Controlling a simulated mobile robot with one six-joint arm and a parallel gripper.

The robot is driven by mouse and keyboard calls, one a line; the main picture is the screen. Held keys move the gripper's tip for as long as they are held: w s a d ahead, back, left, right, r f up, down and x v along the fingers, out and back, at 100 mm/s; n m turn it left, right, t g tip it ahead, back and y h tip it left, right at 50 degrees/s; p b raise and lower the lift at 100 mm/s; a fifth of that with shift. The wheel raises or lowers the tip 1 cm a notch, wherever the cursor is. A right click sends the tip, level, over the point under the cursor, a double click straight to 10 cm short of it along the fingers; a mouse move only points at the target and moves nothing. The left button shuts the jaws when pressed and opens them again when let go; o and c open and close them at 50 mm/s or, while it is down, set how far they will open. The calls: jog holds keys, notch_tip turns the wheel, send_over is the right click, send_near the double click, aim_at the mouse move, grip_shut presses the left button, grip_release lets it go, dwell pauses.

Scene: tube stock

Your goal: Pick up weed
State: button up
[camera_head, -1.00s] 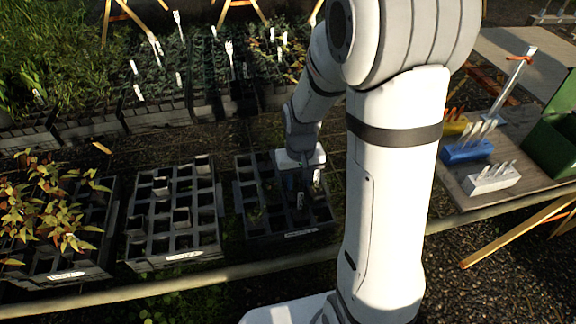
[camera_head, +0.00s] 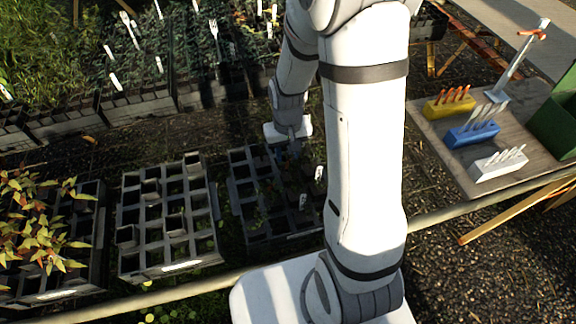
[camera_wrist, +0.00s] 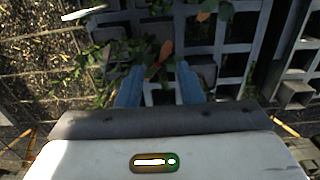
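A black cell tray (camera_head: 262,232) with low green plants stands below my gripper (camera_head: 287,152). In the wrist view, green leafy growth (camera_wrist: 118,54) lies in and over the tray cells, just ahead and left of the fingers. I cannot tell for sure which of it is the weed. An orange-brown leaf (camera_wrist: 165,50) lies just beyond the gap between the fingers. My gripper (camera_wrist: 158,76) has two blue fingers, apart, with nothing clearly held between them. In the head view, the fingertips are small and dark against the tray.
Dense seedling trays (camera_head: 140,108) fill the back. A table (camera_head: 437,128) at right bears yellow, blue and white label blocks and a green bin (camera_head: 555,128).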

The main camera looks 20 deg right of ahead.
aim_at(288, 169)
jog(key=shift+d+f+p, duration=0.1)
jog(key=shift+f+p, duration=0.3)
jog(key=shift+f, duration=1.85)
grip_shut()
